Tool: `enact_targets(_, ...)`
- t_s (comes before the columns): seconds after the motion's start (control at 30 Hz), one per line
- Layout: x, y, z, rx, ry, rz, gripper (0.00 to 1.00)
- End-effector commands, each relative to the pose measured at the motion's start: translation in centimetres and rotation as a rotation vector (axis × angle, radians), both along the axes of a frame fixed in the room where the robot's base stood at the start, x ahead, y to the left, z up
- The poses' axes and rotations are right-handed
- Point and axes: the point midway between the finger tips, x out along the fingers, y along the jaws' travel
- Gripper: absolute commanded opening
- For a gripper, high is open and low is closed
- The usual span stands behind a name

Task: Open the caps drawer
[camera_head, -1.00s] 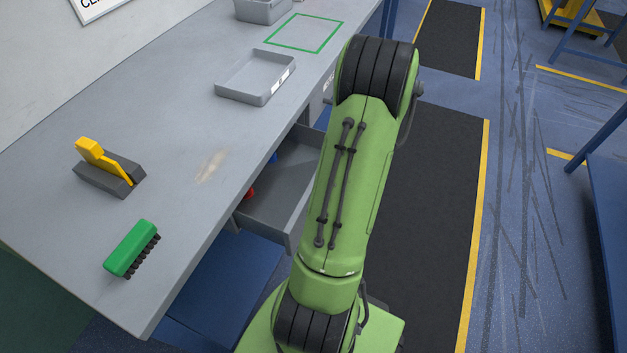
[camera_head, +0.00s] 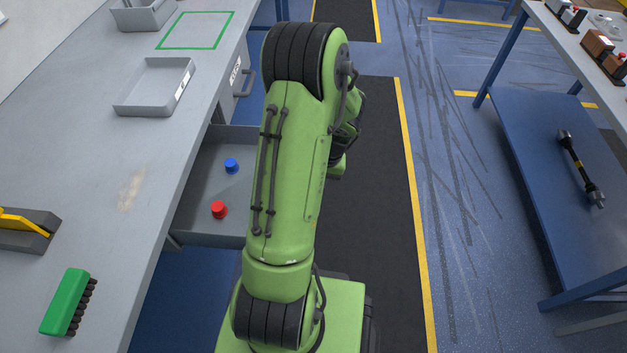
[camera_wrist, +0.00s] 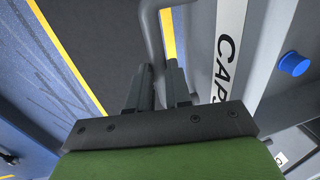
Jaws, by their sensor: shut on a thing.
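The caps drawer (camera_head: 205,190) stands pulled out from under the bench in the head view. A blue cap (camera_head: 231,165) and a red cap (camera_head: 219,209) lie inside it, clear of the bench edge. My arm hides the drawer's front in that view. In the wrist view the drawer front carries a white label (camera_wrist: 229,45) reading "CAPS", and the blue cap (camera_wrist: 293,63) shows behind it. My gripper (camera_wrist: 160,70) is shut on the grey bar handle (camera_wrist: 151,28) of this drawer. My fingers are hidden in the head view.
Another closed drawer with a handle (camera_head: 245,83) is farther back. Dark mat floor (camera_head: 375,200) lies clear at right, before a blue table (camera_head: 540,190).

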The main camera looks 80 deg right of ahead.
Motion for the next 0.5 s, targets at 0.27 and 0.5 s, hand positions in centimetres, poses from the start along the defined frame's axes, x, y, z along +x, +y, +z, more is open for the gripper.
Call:
enact_targets(0.27,-0.03,0.02,-0.02,0.001,0.001,-0.001,0.42)
enact_targets(0.5,0.01,0.00,0.00,0.000,0.001,0.000,0.44)
